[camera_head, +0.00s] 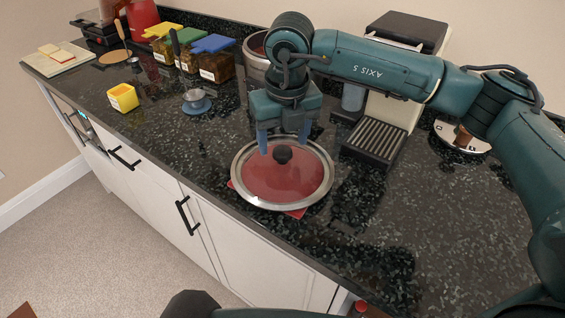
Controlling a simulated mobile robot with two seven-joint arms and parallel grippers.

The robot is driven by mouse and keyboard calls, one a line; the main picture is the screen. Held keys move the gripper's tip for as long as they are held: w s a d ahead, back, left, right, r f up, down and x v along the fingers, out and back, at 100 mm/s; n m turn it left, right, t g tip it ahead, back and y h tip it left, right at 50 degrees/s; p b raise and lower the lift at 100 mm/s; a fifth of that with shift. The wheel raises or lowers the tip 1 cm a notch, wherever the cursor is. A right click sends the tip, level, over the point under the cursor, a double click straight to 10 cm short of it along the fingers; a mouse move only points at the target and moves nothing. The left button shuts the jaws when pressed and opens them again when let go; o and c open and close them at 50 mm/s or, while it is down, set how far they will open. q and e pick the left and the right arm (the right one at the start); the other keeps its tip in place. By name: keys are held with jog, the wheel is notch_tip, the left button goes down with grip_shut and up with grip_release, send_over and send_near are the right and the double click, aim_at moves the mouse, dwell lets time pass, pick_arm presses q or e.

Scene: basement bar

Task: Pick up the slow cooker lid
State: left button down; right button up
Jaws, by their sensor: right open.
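The slow cooker lid (283,182) is round and see-through, with a metal rim and a black knob (283,154) at its centre. It lies on a red mat or trivet (296,213) on the dark counter, and looks reddish. My right gripper (284,144) points down from above, with its two blue fingers open on either side of the knob. I cannot tell whether the fingers touch the knob or the lid. A metal pot (256,52), perhaps the slow cooker, stands behind, partly hidden by my right arm. My left gripper is not in view.
A coffee machine (376,138) stands to the right of the lid. Jars with coloured lids (213,44) stand at the back. The counter's front right is clear.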

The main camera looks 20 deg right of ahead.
jog(key=shift+w+f, duration=0.15)
jog(key=shift+f, duration=1)
grip_shut()
jog(key=shift+r, duration=0.1)
